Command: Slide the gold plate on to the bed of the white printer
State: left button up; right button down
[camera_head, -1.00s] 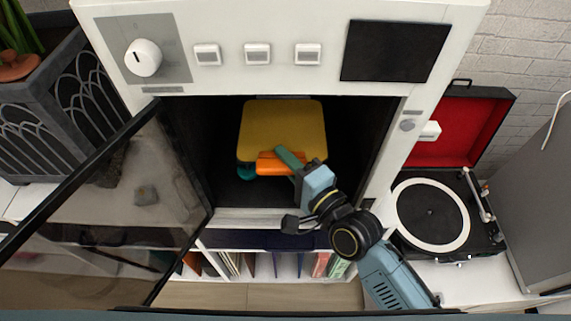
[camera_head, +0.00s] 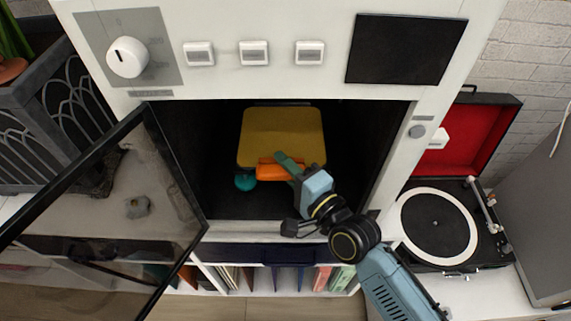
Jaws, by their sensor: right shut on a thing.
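The gold plate (camera_head: 281,132) is inside the white printer (camera_head: 280,25), with an orange grip tab (camera_head: 270,170) on its near edge. My right gripper (camera_head: 288,164) reaches in through the printer's open front and is shut on the plate at the orange tab. The plate looks roughly level. The bed beneath it is mostly hidden, and I cannot tell whether the plate touches it. A teal round part (camera_head: 245,182) shows below the plate's near left corner. My left gripper is not in view.
The printer's glass door (camera_head: 130,210) stands open at the left. A turntable (camera_head: 438,222) with a red lid is at the right. A shelf of books (camera_head: 235,279) is below the printer. A dark planter (camera_head: 60,125) stands at the far left.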

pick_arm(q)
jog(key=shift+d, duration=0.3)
pick_arm(e)
jog(key=c, duration=1.3)
grip_release()
jog(key=shift+o, duration=0.7)
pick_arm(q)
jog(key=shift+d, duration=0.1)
pick_arm(e)
jog(key=o, duration=1.1)
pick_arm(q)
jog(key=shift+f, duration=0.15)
pick_arm(e)
jog(key=shift+f, duration=0.25)
pick_arm(q)
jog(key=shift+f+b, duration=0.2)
jog(key=shift+b, duration=0.15)
pick_arm(e)
jog(key=shift+f, duration=0.35)
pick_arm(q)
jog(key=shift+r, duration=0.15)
pick_arm(e)
jog(key=shift+s, duration=0.2)
